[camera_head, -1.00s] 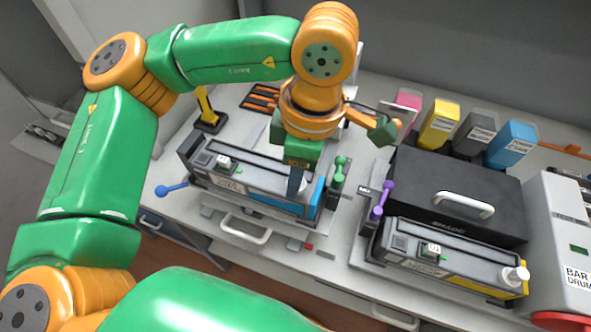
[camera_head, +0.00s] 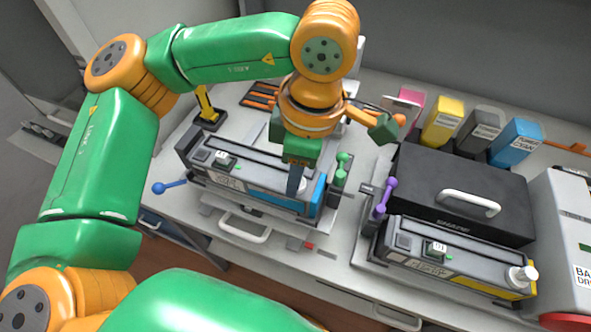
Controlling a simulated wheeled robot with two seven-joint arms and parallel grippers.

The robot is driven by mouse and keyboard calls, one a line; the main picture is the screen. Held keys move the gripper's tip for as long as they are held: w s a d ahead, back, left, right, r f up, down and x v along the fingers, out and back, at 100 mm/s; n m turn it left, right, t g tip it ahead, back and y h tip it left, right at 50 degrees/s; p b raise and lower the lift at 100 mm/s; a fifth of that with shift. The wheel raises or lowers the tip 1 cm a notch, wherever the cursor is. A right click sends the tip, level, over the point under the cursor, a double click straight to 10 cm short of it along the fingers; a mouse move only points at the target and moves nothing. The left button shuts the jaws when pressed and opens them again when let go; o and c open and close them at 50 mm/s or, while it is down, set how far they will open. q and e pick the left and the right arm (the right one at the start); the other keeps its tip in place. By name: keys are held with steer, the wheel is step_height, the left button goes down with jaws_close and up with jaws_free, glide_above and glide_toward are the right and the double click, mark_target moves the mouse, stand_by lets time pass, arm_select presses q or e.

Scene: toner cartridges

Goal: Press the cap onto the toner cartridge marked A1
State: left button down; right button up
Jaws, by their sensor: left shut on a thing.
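A long dark toner cartridge (camera_head: 235,175) with a blue right end lies in a cradle at the left of the bench. A second one (camera_head: 450,263) with a yellow end lies at the right; a white cap (camera_head: 523,274) sits at its right end. I cannot surely read either marking. My left gripper (camera_head: 295,190) points down over the right part of the blue-ended cartridge. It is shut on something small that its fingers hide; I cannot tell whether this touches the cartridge. My right gripper is out of view.
A black box (camera_head: 455,190) with a white handle stands behind the yellow-ended cartridge. Several coloured toner bottles, one cyan (camera_head: 515,143), stand behind it.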

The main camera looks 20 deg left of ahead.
arm_select(q)
steer(key=shift+c, duration=1)
jaws_free()
steer(key=shift+r, duration=0.1)
